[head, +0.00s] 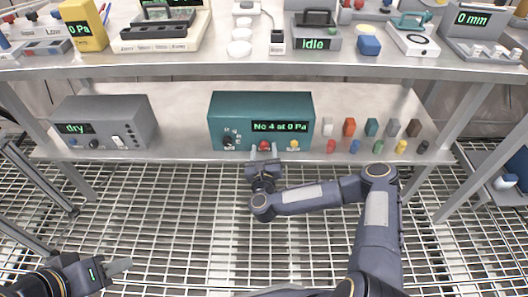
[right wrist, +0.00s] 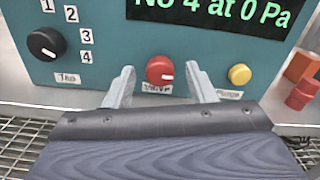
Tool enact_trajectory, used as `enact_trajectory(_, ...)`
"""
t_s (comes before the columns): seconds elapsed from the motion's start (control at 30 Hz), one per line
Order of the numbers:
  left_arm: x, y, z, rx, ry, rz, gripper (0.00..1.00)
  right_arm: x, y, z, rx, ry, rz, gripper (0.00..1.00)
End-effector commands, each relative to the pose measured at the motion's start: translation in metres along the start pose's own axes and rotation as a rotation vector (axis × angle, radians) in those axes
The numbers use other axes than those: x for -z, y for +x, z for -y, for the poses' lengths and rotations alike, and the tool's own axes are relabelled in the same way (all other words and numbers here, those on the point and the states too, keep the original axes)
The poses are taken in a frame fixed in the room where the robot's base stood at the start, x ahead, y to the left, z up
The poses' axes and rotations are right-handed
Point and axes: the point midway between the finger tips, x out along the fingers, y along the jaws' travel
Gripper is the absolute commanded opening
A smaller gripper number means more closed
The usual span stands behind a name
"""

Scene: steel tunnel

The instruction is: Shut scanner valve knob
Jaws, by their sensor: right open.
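The scanner is a teal box (head: 222,108) on the lower shelf, its display reading "No 4 at 0 Pa". Its red valve knob (right wrist: 160,71) sits low on the front between a black selector knob (right wrist: 44,44) and a yellow button (right wrist: 239,74). A white mark shows on the red knob's right side. My right gripper (right wrist: 166,86) is open, with one finger on each side of the red knob; I cannot tell whether they touch it. In the head view my right gripper (head: 266,153) is at the box's front. My left gripper (head: 120,278) is at the lower left, away from the shelf.
A grey box reading "dry" (head: 103,122) stands left on the same shelf. Several small coloured blocks and cylinders (head: 349,127) stand to the right of the scanner. The upper shelf edge (head: 180,72) runs above. The grating floor in front is open.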

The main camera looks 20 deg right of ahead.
Motion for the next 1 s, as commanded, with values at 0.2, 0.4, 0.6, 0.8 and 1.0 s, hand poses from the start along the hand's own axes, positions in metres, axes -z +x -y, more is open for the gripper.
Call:
enact_trajectory(0.2, 0.0000, -0.0001, 0.0000, 0.000, 0.000, 0.000, 0.36, 0.0000, -0.0003, -0.0001, 0.000, 0.000, 0.000, 0.35)
enact_trajectory(0.4, 0.0000, -0.0001, 0.0000, 0.000, 0.000, 0.000, 0.36, 0.0001, -0.0004, -0.0001, -0.001, -0.001, 0.000, 0.08)
enact_trajectory(0.6, 0.0003, -0.0005, -0.0002, 0.000, 0.000, 0.000, 0.36, -0.0001, -0.0005, -0.0002, -0.001, -0.009, 0.000, 0.06)
enact_trajectory(0.8, 0.0015, -0.0029, -0.0013, 0.000, 0.000, 0.000, 0.36, -0.0008, -0.0006, -0.0005, -0.002, -0.069, 0.001, 0.06)
enact_trajectory(1.0, 0.0038, -0.0075, -0.0034, 0.000, 0.000, 0.000, 0.36, -0.0012, -0.0004, -0.0004, -0.001, -0.203, 0.000, 0.06)
